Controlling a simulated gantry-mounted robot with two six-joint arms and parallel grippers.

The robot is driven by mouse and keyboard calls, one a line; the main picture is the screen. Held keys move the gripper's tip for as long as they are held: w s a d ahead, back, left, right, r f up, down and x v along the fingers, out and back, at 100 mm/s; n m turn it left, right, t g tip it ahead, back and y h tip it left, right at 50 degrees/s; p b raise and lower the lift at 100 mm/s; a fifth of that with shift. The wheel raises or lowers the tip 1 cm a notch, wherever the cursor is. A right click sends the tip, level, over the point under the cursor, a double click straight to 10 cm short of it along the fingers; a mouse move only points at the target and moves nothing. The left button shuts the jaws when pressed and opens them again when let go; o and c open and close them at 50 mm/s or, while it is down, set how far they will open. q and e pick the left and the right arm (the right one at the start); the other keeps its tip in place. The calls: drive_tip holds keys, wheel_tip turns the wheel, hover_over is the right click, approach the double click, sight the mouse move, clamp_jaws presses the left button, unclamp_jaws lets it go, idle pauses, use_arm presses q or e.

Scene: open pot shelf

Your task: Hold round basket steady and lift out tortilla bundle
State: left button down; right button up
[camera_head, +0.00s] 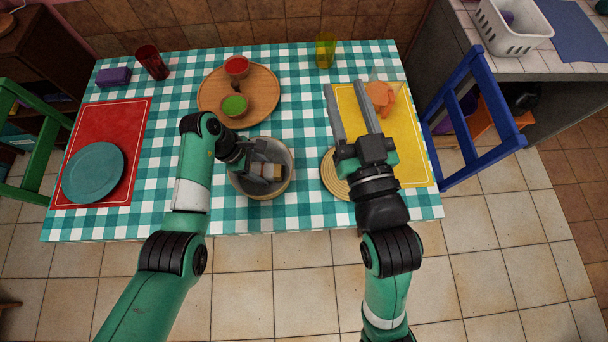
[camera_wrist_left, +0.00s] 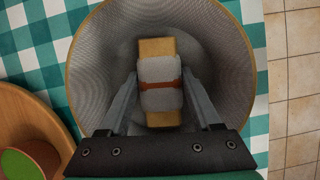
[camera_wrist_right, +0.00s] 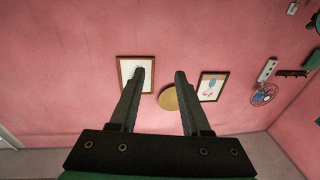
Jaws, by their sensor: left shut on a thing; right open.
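The round basket (camera_head: 237,183) has grey mesh walls and a tan rim and stands at the table's front middle. It also shows in the left wrist view (camera_wrist_left: 100,55). The tortilla bundle (camera_wrist_left: 160,98), tan with a pale wrap and a reddish-brown band, is inside the basket's outline. My left gripper (camera_wrist_left: 159,78) reaches down over the basket and is shut on the bundle's wrapped sides. I cannot tell whether the bundle touches the basket floor. My right gripper (camera_head: 343,86) is open and empty, right of the basket and apart from it, its fingers pointing away over the yellow mat.
A round woven disc (camera_head: 330,178) lies partly under my right arm. A wooden board (camera_head: 265,80) with a red bowl and a green bowl is behind the basket. A yellow cup (camera_head: 326,51) and orange cloth (camera_head: 381,97) stand further back.

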drive_tip(key=s+a+f+n+g, duration=0.1)
drive_tip(key=a+f+g, duration=0.1)
drive_tip(key=f, duration=0.4)
drive_tip(key=s+a+f+g, duration=0.1)
drive_tip(key=s+a+f, duration=0.1)
drive_tip(key=f, duration=0.4)
drive_tip(key=n+g, duration=0.1)
drive_tip(key=g, duration=0.2)
approach(291, 158)
drive_tip(key=x, duration=1.1)
clamp_jaws()
idle(0.9)
use_arm(q)
drive_tip(key=shift+r, duration=4.7)
use_arm(e)
drive_tip(key=shift+s+f, duration=0.1)
